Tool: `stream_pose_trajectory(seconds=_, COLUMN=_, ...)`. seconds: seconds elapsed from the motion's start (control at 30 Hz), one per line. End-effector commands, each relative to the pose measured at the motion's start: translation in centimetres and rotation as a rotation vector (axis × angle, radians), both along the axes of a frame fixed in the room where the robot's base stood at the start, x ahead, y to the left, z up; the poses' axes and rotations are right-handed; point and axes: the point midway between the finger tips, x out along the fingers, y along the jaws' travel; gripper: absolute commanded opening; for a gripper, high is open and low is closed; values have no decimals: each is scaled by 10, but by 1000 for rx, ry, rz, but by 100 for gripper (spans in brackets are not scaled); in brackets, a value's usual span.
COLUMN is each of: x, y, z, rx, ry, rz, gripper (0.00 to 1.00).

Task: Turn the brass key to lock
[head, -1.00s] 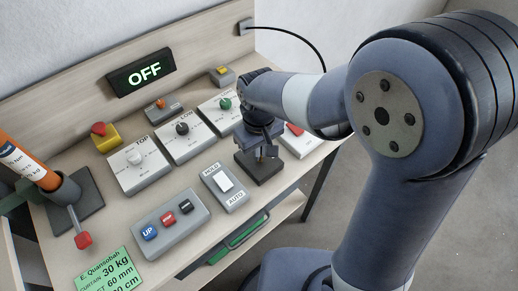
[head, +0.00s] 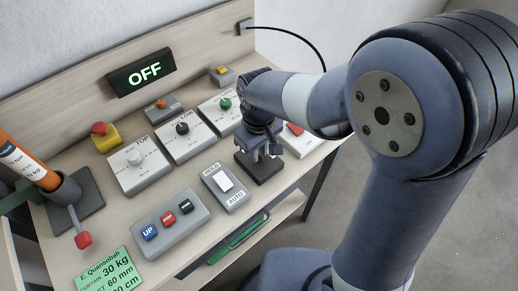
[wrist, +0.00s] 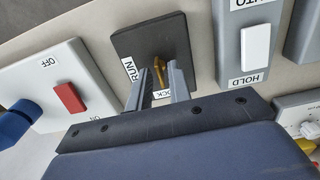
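The brass key (wrist: 160,72) stands in a dark switch plate (wrist: 140,38) in the wrist view, its visible part running roughly toward the LOCK label (wrist: 163,94). The RUN label (wrist: 129,69) is on the plate's left side. My gripper (wrist: 161,68) is over the plate with one finger on each side of the key. The fingers look apart, with gaps beside the key. In the head view, my gripper (head: 266,152) points down over the dark plate (head: 262,172) and hides the key.
A HOLD/AUTO rocker box (head: 225,187) stands close by. A red-switch box (head: 298,138) and a green-knob box (head: 222,112) are near my gripper. A button box (head: 171,222) is at the front. The sign (head: 142,73) reads OFF.

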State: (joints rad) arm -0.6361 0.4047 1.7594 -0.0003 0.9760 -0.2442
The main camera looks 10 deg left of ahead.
Motion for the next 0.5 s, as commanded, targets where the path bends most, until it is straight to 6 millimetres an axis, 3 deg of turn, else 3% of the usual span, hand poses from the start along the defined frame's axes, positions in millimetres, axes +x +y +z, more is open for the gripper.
stream_pose_trajectory(seconds=0.33, x=0, y=0, z=1, rx=-1, ry=1, rz=-1, gripper=26)
stream_pose_trajectory(seconds=0.5, x=1, y=0, z=20, rx=2, ry=-3, rz=-1, gripper=26)
